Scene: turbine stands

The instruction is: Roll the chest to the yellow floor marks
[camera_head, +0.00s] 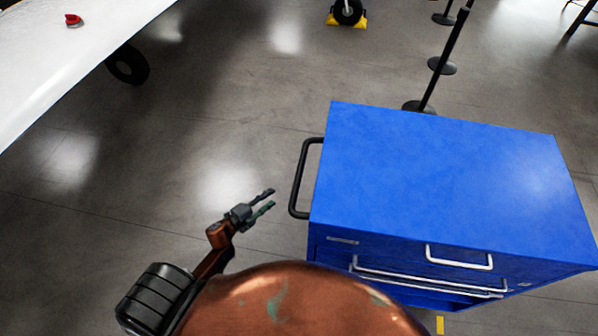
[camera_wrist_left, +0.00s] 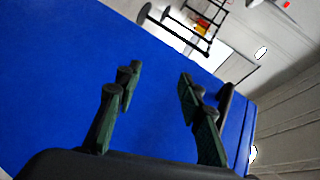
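The blue chest (camera_head: 440,180) stands at the right in the head view, with a black side handle (camera_head: 297,180) on its left side and pale drawer handles on its front. A yellow floor mark (camera_head: 440,325) shows at the bottom edge, just in front of the chest. My left gripper (camera_head: 268,199) is open and empty, a little left of the black handle and apart from it. In the left wrist view the open fingers (camera_wrist_left: 158,95) are seen against the chest's blue surface (camera_wrist_left: 60,70). My right gripper is not in view.
A white wing-like surface (camera_head: 70,50) with a red item (camera_head: 73,20) on it fills the upper left. Black barrier posts (camera_head: 445,55) stand behind the chest. A wheel with yellow chocks (camera_head: 347,15) is at the far back. The floor left of the chest is clear.

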